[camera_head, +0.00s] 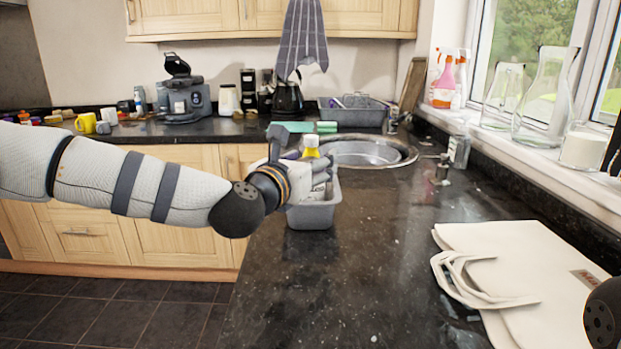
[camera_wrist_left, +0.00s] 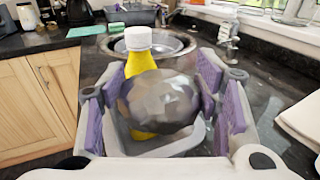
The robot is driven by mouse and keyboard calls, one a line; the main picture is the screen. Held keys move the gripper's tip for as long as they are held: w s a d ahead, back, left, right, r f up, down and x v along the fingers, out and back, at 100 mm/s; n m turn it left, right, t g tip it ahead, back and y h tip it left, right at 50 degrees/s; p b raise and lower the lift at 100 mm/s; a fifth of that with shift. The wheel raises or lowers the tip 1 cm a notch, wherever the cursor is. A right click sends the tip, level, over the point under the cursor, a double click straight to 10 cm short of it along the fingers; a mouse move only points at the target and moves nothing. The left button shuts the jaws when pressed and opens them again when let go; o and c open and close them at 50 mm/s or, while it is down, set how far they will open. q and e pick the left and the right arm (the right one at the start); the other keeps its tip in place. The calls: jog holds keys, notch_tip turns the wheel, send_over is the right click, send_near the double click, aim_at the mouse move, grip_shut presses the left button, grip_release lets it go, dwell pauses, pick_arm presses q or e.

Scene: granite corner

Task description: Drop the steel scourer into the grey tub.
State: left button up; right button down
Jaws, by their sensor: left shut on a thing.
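The steel scourer (camera_wrist_left: 160,100), a faceted grey-brown ball, sits between the purple pads of my left gripper (camera_wrist_left: 163,92) in the left wrist view. My left gripper (camera_head: 318,178) is shut on it and is over the grey tub (camera_head: 312,216) in the head view, where the arm hides the scourer. The tub's rim and inside also show below the scourer in the left wrist view (camera_wrist_left: 198,136). A yellow bottle with a white cap (camera_wrist_left: 138,62) stands just beyond the scourer, seemingly in the tub. My right gripper is out of view.
A round steel sink (camera_head: 365,152) lies behind the tub, with a grey dish basin (camera_head: 352,111) beyond it. A cream cloth bag (camera_head: 525,265) lies at the right. The dark counter in front of the tub is clear. Glass jugs (camera_head: 545,95) stand on the windowsill.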

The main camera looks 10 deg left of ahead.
pick_arm(q)
notch_tip(320, 180, down, 3)
jog(key=shift+w+f, duration=0.1)
jog(key=shift+f, duration=0.1)
jog(key=shift+r, duration=0.1)
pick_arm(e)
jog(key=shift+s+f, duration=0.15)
pick_arm(q)
jog(key=shift+f, duration=0.7)
jog(key=o, duration=1)
jog(key=shift+r, duration=0.1)
jog(key=shift+c, duration=0.2)
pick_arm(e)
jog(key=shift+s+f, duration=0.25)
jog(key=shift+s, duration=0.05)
